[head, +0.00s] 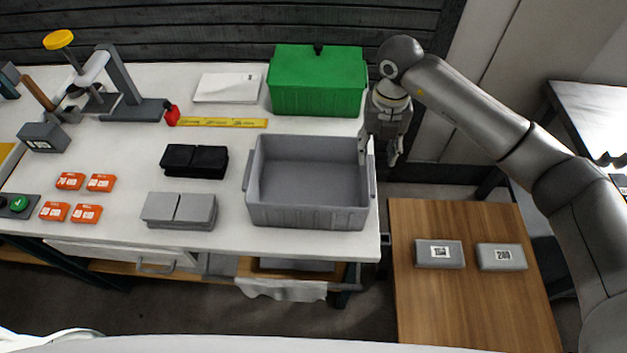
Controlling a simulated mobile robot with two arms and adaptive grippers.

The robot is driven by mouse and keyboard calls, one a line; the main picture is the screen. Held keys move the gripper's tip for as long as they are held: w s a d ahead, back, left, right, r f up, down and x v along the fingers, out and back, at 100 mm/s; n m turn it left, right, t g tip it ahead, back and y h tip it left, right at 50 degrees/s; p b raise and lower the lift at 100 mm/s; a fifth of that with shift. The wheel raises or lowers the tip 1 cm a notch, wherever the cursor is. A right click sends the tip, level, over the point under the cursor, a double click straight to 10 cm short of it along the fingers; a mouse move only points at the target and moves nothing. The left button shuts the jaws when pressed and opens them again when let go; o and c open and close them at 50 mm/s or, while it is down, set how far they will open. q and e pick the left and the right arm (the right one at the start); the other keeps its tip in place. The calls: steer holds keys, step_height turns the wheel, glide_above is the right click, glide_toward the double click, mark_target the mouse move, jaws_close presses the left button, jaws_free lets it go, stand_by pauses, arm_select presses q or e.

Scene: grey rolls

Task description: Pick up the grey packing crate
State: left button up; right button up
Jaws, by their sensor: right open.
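The grey packing crate (308,216) stands upright and looks empty on the right end of the white workbench. It has a handle on its left and right sides. My right gripper (379,158) comes down from above at the crate's right wall, near its back right corner. Its fingers are open, one on the inner side of the wall and one outside it. I cannot tell whether they touch the wall. My left gripper is not in view.
A green box (318,83) stands close behind the crate. Black blocks (194,161) and grey blocks (179,209) lie left of it. A lower wooden table (470,300) with two grey labelled packs is at the right. Bare bench (120,150) lies further left.

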mark_target(371, 173)
step_height(371, 173, down, 3)
steer(key=shift+s+f+p, duration=0.1)
steer(key=shift+f+p, duration=0.05)
steer(key=shift+p, duration=0.2)
steer(key=shift+f+p, duration=0.45)
steer(key=shift+f, duration=0.1)
steer(key=f, duration=0.1)
steer(key=f+p, duration=0.1)
steer(key=f, duration=0.1)
steer(key=shift+w+f+p, duration=0.15)
steer(key=shift+w+p, duration=0.15)
steer(key=shift+f, duration=0.5)
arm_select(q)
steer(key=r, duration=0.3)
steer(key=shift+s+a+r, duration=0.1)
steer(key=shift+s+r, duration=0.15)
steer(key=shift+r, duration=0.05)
arm_select(e)
steer(key=shift+c, duration=1)
jaws_close()
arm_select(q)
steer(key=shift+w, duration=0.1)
arm_select(e)
steer(key=shift+w, duration=0.1)
